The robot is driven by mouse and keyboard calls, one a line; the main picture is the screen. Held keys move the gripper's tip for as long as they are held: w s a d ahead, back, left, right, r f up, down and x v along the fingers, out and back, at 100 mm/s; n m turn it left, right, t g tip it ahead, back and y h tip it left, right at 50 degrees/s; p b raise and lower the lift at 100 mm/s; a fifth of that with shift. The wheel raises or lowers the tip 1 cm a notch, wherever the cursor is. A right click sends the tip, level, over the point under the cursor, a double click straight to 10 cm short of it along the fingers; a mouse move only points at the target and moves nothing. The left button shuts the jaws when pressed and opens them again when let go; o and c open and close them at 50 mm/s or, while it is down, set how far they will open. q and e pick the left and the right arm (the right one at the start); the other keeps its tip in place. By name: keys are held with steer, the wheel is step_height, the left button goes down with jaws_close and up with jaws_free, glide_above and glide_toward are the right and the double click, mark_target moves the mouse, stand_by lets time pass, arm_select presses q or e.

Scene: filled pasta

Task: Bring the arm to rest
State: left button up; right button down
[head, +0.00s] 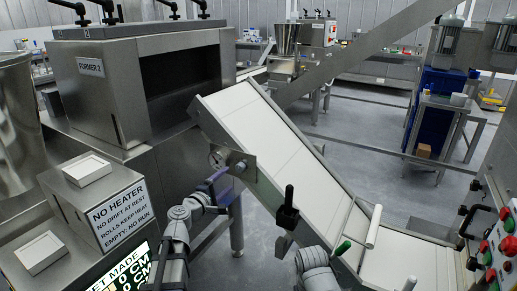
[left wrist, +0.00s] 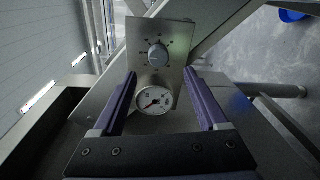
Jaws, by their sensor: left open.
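In the left wrist view the purple fingers of the left gripper (left wrist: 159,73) stand wide apart with nothing held. The plate's black-marked knob (left wrist: 158,53) and round white gauge (left wrist: 154,101) show between them; I cannot tell whether the fingers touch the plate. My right arm (head: 315,266) enters at the bottom centre of the head view, near an upright black handle (head: 289,195); its jaw state is unclear.
A steel former machine (head: 105,85) stands at left, with a "NO HEATER" sign (head: 118,214) and a lit display below. The inclined white conveyor (head: 285,150) crosses the middle. A control panel with coloured buttons (head: 495,245) is at right. Grey floor is open behind the conveyor.

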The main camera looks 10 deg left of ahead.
arm_select(q)
steer(key=s+d+f+m+g+h+p, duration=0.1)
steer(key=s+d+f+m+g, duration=0.25)
steer(key=d, duration=0.35)
steer(key=s+d+f+m+g+h+p, duration=0.1)
steer(key=s+d+f+m+g, duration=0.3)
steer(key=d, duration=0.3)
steer(key=s+d+f+m+g+h, duration=0.1)
steer(key=s+d+f+m+g, duration=0.15)
steer(key=d+m, duration=0.3)
steer(key=s+f+m+g+y+p, duration=0.1)
steer(key=s+f+m+g+y, duration=0.1)
steer(key=s, duration=0.7)
steer(key=s+f+m+g+y+p, duration=0.1)
steer(key=s+f+m+g+y, duration=0.2)
steer(key=s+y, duration=0.4)
steer(key=s+m+g, duration=0.1)
steer(key=s+m, duration=0.1)
steer(key=shift+s+a+f+m+g+p, duration=0.25)
steer(key=shift+a+f+m+g+p, duration=0.05)
steer(key=shift+g+p, duration=0.1)
